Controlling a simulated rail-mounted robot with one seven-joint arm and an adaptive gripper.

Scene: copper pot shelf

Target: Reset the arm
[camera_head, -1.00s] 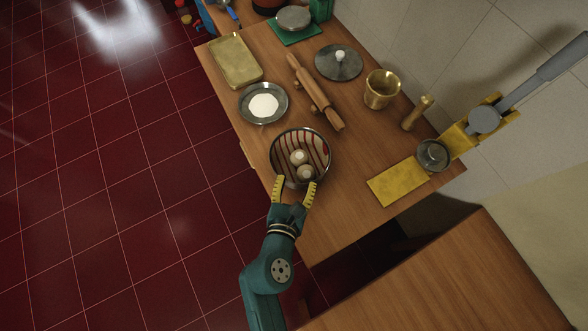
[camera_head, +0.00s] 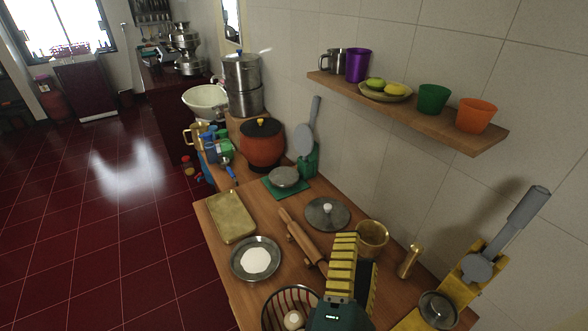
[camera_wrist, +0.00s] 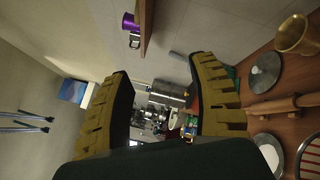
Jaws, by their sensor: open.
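My gripper (camera_head: 352,268) has yellow ridged fingers and a dark green body. In the head view it is raised over the near part of the wooden counter (camera_head: 262,210), beside the striped bowl. In the wrist view my gripper (camera_wrist: 166,100) shows its two fingers spread apart with nothing between them. It points across the room toward the far kitchen end. The striped bowl (camera_head: 270,311) holds at least one pale round ball (camera_head: 293,320) and is partly cut off by the frame's lower edge.
A rolling pin (camera_head: 300,236), a brass cup (camera_head: 371,238), a plate of white powder (camera_head: 255,259), a brass tray (camera_head: 231,217) and a grey lid (camera_head: 326,213) crowd the counter. A wall shelf (camera_head: 410,108) with cups overhangs it. The red floor (camera_head: 110,220) at left is open.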

